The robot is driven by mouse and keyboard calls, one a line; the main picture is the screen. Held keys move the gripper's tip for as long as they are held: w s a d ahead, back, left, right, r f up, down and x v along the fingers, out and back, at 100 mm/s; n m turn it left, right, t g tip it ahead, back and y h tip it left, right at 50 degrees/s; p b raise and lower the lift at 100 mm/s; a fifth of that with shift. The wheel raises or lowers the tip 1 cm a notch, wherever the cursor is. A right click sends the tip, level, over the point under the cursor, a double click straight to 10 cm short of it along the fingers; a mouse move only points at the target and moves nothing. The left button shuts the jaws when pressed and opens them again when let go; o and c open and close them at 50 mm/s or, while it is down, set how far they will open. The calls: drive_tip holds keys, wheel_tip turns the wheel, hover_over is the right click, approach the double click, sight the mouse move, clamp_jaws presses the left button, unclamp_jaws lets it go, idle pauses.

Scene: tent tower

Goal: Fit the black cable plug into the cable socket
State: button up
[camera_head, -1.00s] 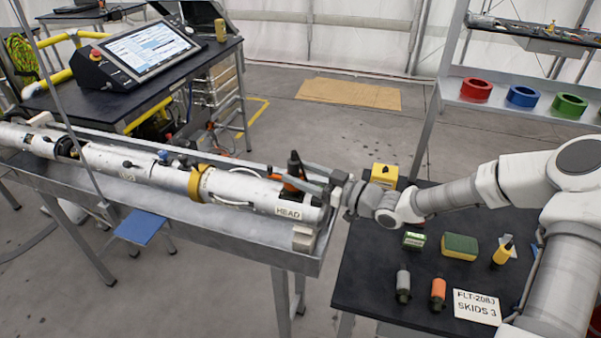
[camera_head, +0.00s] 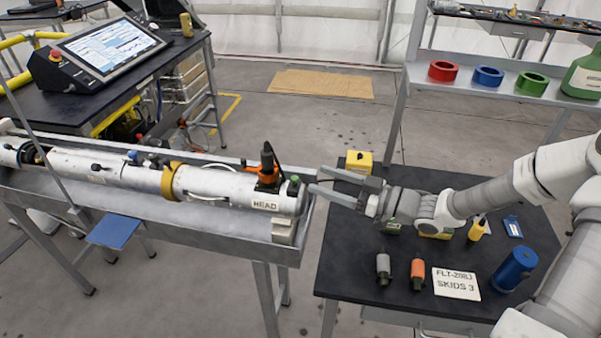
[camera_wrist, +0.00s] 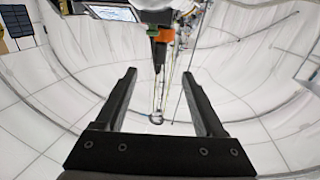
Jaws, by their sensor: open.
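The black plug (camera_head: 267,160) stands upright at an orange part (camera_head: 268,180) on top of the white tube's HEAD end (camera_head: 240,191). The orange part appears to be the cable socket, with a black cable beside it. I cannot tell how deep the plug sits. My gripper (camera_head: 317,180) is open and empty, to the right of the plug and apart from it, fingers pointing left. In the wrist view the black plug (camera_wrist: 160,57) and orange part (camera_wrist: 164,35) show ahead, between the lines of my open fingers (camera_wrist: 159,76).
The tube lies in a metal tray bench (camera_head: 200,225). On the dark table (camera_head: 330,250) are a yellow box (camera_head: 358,161), grey (camera_head: 383,268) and orange (camera_head: 417,272) cylinders, a label card (camera_head: 456,284) and a blue canister (camera_head: 514,269). Open floor lies behind.

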drive_tip(key=shift+v, duration=2.1)
